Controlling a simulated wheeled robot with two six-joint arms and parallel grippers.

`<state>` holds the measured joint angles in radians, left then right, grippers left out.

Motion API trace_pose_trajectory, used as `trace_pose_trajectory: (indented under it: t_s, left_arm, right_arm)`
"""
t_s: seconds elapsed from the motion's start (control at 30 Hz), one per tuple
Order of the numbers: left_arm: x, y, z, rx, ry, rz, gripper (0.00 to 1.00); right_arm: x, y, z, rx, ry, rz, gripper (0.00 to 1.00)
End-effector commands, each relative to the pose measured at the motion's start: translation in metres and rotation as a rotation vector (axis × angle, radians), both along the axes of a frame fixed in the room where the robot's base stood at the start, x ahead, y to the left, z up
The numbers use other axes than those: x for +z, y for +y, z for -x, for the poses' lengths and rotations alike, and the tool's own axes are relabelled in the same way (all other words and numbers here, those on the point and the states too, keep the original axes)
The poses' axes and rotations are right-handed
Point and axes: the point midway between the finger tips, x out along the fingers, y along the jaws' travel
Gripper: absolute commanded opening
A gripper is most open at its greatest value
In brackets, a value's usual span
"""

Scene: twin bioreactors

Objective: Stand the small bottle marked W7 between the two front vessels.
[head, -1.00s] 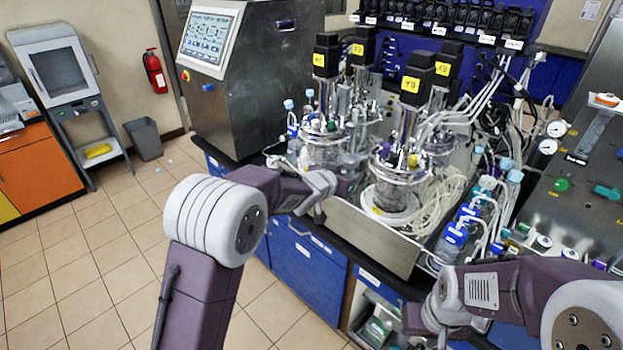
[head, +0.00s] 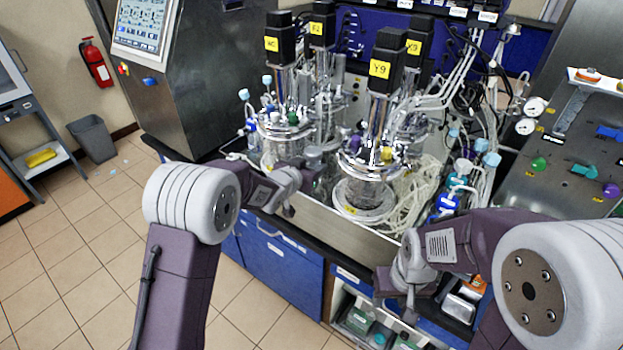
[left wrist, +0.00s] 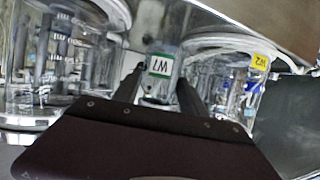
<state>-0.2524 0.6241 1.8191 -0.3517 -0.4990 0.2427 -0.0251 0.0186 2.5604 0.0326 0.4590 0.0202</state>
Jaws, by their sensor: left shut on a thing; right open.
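The small bottle with a green-edged W7 label (left wrist: 160,66) is between the fingers of my left gripper (left wrist: 159,88) in the left wrist view; its label reads upside down. My left gripper (head: 322,152) is shut on it, in the gap between the left front vessel (head: 285,140) and the right front vessel (head: 362,185). The bottle cannot be made out in the head view, and whether its base touches anything is not visible. Glass vessels flank it closely in the left wrist view (left wrist: 62,60). My right gripper (head: 402,303) is open and empty, low before the bench front.
Tall black motors with yellow tags, one marked Y9 (head: 380,69), rise above the vessels. White tubing (head: 425,185) and blue-capped bottles (head: 447,205) crowd the right side. The steel tray wall (head: 320,222) runs in front. A steel control cabinet (head: 200,85) stands left.

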Motion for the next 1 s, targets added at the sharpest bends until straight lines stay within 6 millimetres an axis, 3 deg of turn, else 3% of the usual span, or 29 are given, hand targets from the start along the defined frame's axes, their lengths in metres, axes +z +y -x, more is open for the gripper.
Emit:
trace_pose_trajectory:
  t_s: [0.13,0.33,0.67,0.7,0.77,1.0]
  left_arm:
    - [-0.006,-0.001,0.000,-0.001,-0.001,0.001,0.02]
    - [-0.036,0.000,0.000,0.000,-0.001,0.001,0.02]
    - [-0.041,0.000,0.000,0.000,-0.003,0.001,0.02]
    - [-0.042,0.000,0.000,0.000,-0.002,0.001,0.52]
    - [-0.041,0.000,0.000,0.000,-0.002,0.001,0.69]
    - [-0.041,0.000,0.000,0.000,-0.002,0.001,0.71]
  right_arm:
    - [0.001,0.000,0.000,0.000,0.000,0.000,0.44]
    - [0.005,0.000,0.000,0.000,0.000,0.000,0.44]
    - [0.001,0.000,0.000,0.000,0.000,0.000,0.44]
    - [0.001,0.000,0.000,0.000,0.000,0.000,0.44]
    - [0.002,0.000,0.000,0.000,0.000,0.000,0.44]
    - [0.002,0.000,0.000,0.000,0.000,0.000,0.44]
